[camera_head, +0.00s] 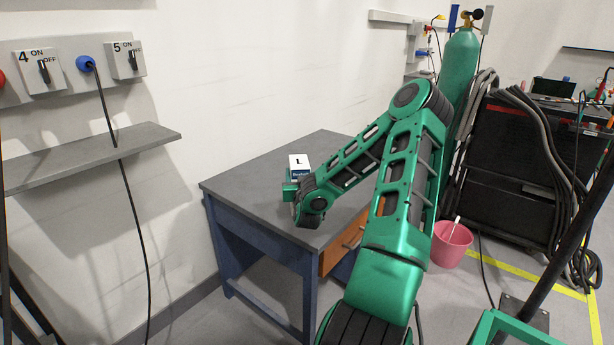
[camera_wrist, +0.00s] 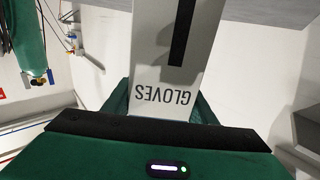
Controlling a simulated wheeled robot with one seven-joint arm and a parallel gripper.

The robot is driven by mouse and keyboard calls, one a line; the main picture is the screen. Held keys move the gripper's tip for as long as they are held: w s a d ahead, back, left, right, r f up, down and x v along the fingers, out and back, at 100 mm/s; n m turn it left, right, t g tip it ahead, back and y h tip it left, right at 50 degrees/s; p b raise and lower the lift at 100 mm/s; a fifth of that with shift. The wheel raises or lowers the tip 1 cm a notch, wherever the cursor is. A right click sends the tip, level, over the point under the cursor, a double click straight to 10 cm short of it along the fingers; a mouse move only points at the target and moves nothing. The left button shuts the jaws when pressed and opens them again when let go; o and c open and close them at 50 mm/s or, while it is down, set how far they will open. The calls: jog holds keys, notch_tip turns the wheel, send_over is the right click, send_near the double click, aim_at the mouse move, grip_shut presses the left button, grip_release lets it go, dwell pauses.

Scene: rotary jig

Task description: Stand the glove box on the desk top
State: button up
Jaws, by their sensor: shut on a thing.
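The glove box (camera_head: 299,162) is white on top with a blue band and shows upright above the desk top, towards its back left. In the wrist view the glove box (camera_wrist: 165,75) fills the middle, with the word GLOVES upside down and a dark slot. My gripper (camera_head: 291,191) is shut on the glove box, with green fingers at its two sides in the wrist view. The lower part of the box is hidden behind my gripper, so I cannot tell whether it touches the desk. The grey desk top (camera_head: 248,190) lies below.
The desk top around the box looks clear. A wall shelf (camera_head: 95,160) and switch boxes (camera_head: 40,72) are at the left. A green gas cylinder (camera_head: 459,70), a black cart (camera_head: 510,150) and a pink bucket (camera_head: 451,246) stand right of the desk.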

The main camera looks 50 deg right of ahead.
jog(key=shift+w+a+f, duration=0.1)
jog(key=shift+f, duration=0.05)
jog(key=o, duration=1.3)
